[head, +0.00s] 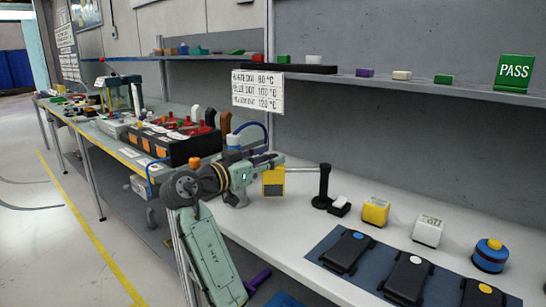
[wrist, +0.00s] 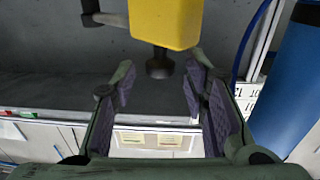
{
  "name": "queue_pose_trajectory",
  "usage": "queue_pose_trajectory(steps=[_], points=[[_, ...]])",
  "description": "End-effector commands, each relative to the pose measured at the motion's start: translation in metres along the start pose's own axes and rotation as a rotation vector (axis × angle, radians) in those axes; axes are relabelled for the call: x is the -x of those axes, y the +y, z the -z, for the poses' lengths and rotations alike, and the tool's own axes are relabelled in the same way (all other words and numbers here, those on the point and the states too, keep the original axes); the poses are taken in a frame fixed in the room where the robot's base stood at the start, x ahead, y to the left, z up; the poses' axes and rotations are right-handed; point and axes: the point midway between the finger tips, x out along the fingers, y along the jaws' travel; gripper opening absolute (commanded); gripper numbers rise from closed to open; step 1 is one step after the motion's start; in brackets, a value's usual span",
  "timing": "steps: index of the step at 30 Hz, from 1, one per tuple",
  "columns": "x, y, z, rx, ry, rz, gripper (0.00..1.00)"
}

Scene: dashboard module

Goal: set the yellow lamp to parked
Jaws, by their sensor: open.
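A yellow box (head: 375,211), a white box (head: 428,231) and a blue round item (head: 490,256) stand right of the post. Black devices lie on a dark blue mat (head: 325,243). A dark bin unit (head: 180,148) stands left. A shelf (head: 400,86) runs above the bench.

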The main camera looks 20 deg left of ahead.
Motion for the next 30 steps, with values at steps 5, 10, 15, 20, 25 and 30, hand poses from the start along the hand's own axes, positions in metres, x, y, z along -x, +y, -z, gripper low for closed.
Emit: queue_pose_trajectory(steps=[5, 10, 15, 20, 25, 30], points=[[0.041, -0.001, 0.0, -0.002, 0.001, 0.006, 0.41], [0.074, -0.001, 0.0, -0.001, 0.0, 0.003, 0.41], [0.093, 0.0, 0.0, -0.001, 0.0, 0.001, 0.41], [0.098, 0.0, 0.0, -0.001, 0.0, 0.0, 0.41], [0.098, 0.0, 0.0, 0.0, 0.0, 0.0, 0.41], [0.098, 0.003, 0.003, -0.025, -0.002, 0.003, 0.31]])
